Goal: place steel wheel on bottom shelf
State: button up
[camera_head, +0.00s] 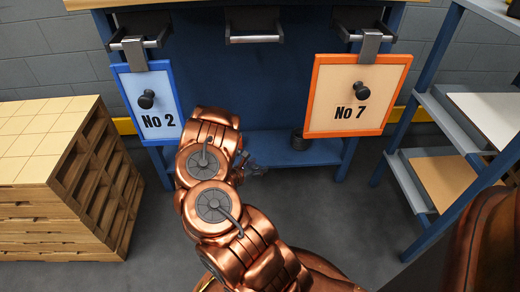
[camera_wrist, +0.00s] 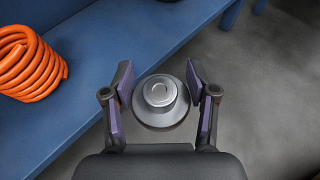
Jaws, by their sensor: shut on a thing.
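The steel wheel (camera_wrist: 160,103) is a round grey disc with a raised hub. In the wrist view it sits between the purple pads of my gripper (camera_wrist: 160,78), which is shut on it. The blue bottom shelf (camera_wrist: 140,35) lies ahead and to the left in that view; the wheel is held over the grey floor, beside the shelf's edge. In the head view my gripper (camera_head: 254,166) shows small beyond my copper arm, by the front of the bottom shelf (camera_head: 322,153). The wheel cannot be made out there.
An orange coil (camera_wrist: 30,65) lies on the shelf at left in the wrist view. A dark round object (camera_head: 299,139) stands on the shelf. Panels No 2 (camera_head: 150,122) and No 7 (camera_head: 335,85) hang above. A wooden stack (camera_head: 60,180) stands left, a blue rack (camera_head: 425,100) right.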

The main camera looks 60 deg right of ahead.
jog(key=b, duration=0.4)
send_over(265, 154)
jog(key=shift+s+d+f, duration=0.1)
jog(key=shift+d+f, duration=0.05)
jog(key=shift+f, duration=0.55)
jog(key=shift+f+b, duration=0.7)
jog(key=shift+f, duration=1)
jog(key=shift+f, duration=0.15)
jog(key=o, duration=1.4)
